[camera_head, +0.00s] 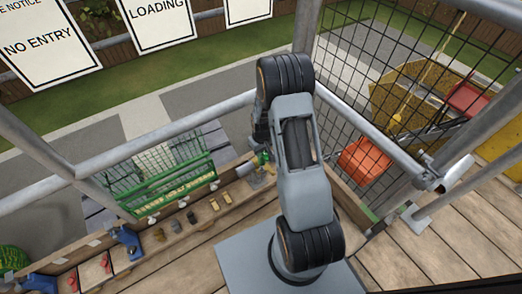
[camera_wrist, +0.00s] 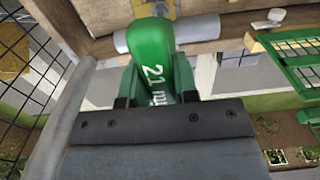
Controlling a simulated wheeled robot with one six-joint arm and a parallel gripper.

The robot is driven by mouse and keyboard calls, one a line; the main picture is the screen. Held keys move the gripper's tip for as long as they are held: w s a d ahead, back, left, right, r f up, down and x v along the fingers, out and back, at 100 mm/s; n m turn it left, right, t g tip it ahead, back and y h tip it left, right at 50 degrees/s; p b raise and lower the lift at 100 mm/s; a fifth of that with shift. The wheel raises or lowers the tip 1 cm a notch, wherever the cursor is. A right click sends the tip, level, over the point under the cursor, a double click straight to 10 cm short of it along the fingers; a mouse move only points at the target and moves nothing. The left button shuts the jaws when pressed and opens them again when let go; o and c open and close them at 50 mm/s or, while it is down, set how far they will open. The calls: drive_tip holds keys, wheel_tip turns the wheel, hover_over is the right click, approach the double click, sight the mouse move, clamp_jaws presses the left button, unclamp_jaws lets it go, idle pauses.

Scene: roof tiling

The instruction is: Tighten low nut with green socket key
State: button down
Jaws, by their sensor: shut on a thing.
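My gripper (camera_wrist: 156,82) is shut on the green socket key (camera_wrist: 150,45), which fills the top middle of the wrist view. White lettering on the key reads "21" and part of "mm". The key's far end reaches a grey tube (camera_wrist: 200,32) below a wooden beam; I cannot tell whether they touch. In the head view only a small green bit (camera_head: 263,157), likely the key, shows beside my arm, near the ledge. The low nut cannot be made out in either view; the key may hide it.
A wooden ledge (camera_head: 190,240) with several small fittings runs along the platform's left edge. Grey guardrail tubes (camera_head: 165,135) and black mesh (camera_head: 350,75) surround the corner. A green rack (camera_head: 160,180) stands outside the rail. Plank flooring (camera_head: 440,255) at right is clear.

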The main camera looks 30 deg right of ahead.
sight(262, 160)
drive_tip(key=shift+s+f+b, duration=0.1)
drive_tip(key=shift+f+b, duration=1.95)
drive_tip(key=shift+f, duration=0.7)
drive_tip(key=m, duration=0.3)
drive_tip(key=shift+s+f+m, duration=0.1)
drive_tip(key=shift+m, duration=0.2)
drive_tip(key=m, duration=0.4)
drive_tip(key=shift+a+f+m, duration=0.15)
drive_tip(key=shift+m, duration=0.15)
drive_tip(key=shift+n, duration=0.4)
drive_tip(key=shift+w+r+p, duration=0.2)
drive_tip(key=shift+r+p, duration=2.25)
drive_tip(key=shift+r, duration=0.75)
